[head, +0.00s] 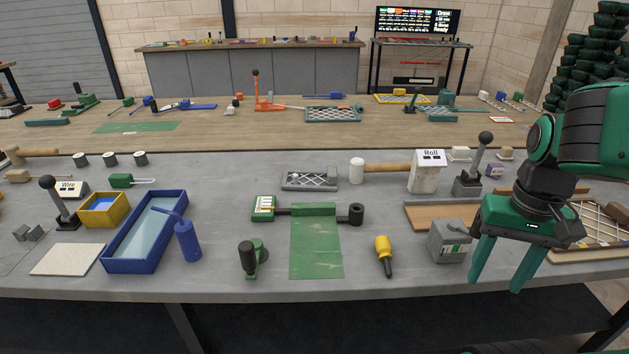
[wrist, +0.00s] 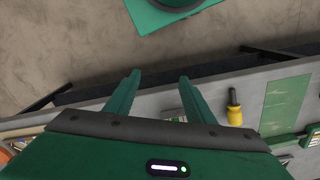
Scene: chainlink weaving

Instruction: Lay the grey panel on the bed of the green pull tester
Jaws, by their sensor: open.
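The grey panel (head: 310,181), a small grey frame with a pale mesh in it, lies flat near the middle of the near table. In front of it is what looks like the green pull tester: a gauge box (head: 263,208), a green crossbar with a dark knob, and a flat, bare green bed (head: 315,248). The bed also shows in the wrist view (wrist: 285,102). My gripper (head: 497,286) is open and empty, pointing down by the table's front edge, well right of both. Its two fingers stand apart in the wrist view (wrist: 160,76).
A grey box (head: 450,241) stands close left of my gripper. A yellow-handled screwdriver (head: 384,256) lies between it and the bed. A green-black tool (head: 250,259) is left of the bed.

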